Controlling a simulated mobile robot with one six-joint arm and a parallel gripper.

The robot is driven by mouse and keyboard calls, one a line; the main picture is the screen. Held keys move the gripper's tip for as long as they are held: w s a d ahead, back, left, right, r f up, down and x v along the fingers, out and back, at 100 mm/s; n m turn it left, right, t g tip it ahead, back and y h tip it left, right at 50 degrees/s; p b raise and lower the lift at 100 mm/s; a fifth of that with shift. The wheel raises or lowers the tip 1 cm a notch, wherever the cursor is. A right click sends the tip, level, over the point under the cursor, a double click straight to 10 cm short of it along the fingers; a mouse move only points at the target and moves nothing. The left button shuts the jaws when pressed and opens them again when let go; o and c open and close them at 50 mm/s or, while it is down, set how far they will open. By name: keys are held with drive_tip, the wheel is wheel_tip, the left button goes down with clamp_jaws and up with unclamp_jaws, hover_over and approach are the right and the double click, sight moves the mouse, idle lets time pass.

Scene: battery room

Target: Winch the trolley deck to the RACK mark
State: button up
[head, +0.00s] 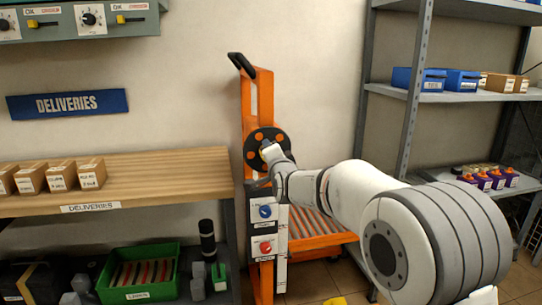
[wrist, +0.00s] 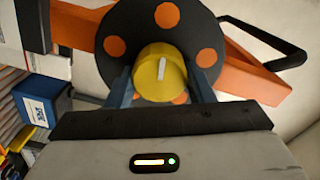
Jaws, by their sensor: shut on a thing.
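The orange trolley (head: 250,105) stands upright against the wall in the head view, with a black handle at its top. Its black winch wheel (head: 257,133) has orange dots and sits on the mast; it fills the top of the wrist view (wrist: 133,30). The trolley deck (head: 318,228), with grey rollers, sits low at the right of the mast, partly behind my arm. I cannot make out a RACK mark.
Grey shelving (head: 408,120) stands at the right.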

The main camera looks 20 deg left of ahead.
drive_tip(key=shift+r, duration=0.1)
drive_tip(key=o, duration=1)
drive_tip(key=shift+v, duration=3.9)
drive_tip(key=shift+a, duration=0.1)
